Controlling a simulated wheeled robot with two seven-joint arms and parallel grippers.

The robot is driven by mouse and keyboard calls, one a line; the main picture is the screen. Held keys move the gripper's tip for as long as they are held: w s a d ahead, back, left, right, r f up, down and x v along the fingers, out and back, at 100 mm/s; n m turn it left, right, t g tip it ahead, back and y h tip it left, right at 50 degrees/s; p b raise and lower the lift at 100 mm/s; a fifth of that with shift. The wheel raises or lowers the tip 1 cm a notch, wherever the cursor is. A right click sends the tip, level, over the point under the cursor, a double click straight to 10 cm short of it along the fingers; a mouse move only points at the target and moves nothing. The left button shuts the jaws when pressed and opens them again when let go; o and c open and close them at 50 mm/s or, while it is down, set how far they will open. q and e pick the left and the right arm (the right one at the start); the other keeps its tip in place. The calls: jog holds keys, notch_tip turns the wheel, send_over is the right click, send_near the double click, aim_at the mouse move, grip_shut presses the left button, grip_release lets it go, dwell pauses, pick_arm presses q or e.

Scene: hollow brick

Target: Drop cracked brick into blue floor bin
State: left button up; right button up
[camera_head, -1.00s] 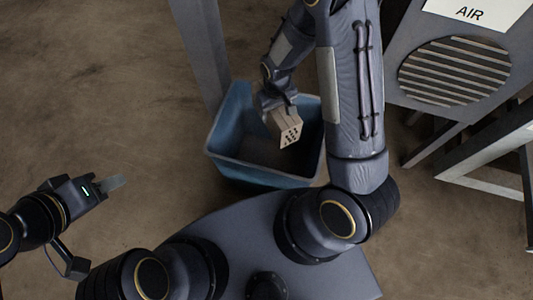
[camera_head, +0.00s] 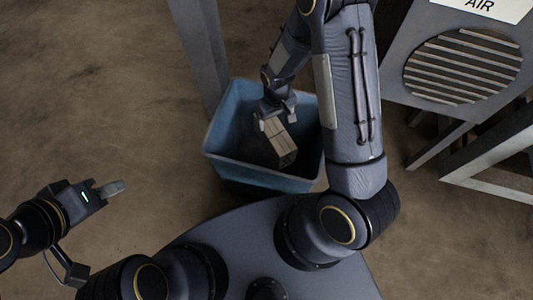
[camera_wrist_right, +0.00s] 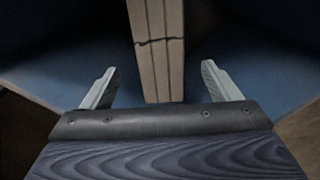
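The hollow brick (camera_head: 280,141) is tan with a dark crack across it. It is tilted inside the blue floor bin (camera_head: 222,162), below my right gripper (camera_head: 276,108). In the right wrist view, the brick (camera_wrist_right: 157,42) shows between the spread fingers of the right gripper (camera_wrist_right: 160,70), with a gap on both sides. The right gripper is open over the bin. I cannot tell whether the brick rests on the bin floor. My left gripper (camera_head: 108,189) is over bare floor at the left, holding nothing visible; its finger gap is not clear.
A grey post (camera_head: 198,55) stands at the bin's back left. A grey unit with a round slatted vent (camera_head: 463,68) and an AIR sign stands at the right, near a grey metal frame (camera_head: 495,160). The brown floor at the left is clear.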

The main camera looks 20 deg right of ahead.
jog(key=shift+o, duration=0.3)
jog(key=shift+s, duration=0.1)
notch_tip(320, 180, up, 8)
jog(key=p, duration=0.2)
jog(key=shift+p, duration=0.35)
jog(key=shift+f, duration=0.1)
jog(key=s+d+r+m+t+y, duration=0.15)
jog(key=s+r, duration=0.25)
jog(key=r, duration=0.4)
jog(key=s+r+m+t+y, duration=0.15)
jog(key=s+r, duration=0.25)
jog(key=r, duration=0.4)
jog(key=s+a+r+t, duration=0.1)
jog(key=s+r, duration=0.2)
jog(key=s, duration=0.2)
jog(key=s+r+t, duration=0.2)
jog(key=s+r, duration=0.1)
jog(key=s, duration=0.3)
notch_tip(320, 180, up, 25)
jog(key=p, duration=2.5)
jog(key=shift+a+r+y, duration=0.15)
jog(key=shift+y, duration=0.25)
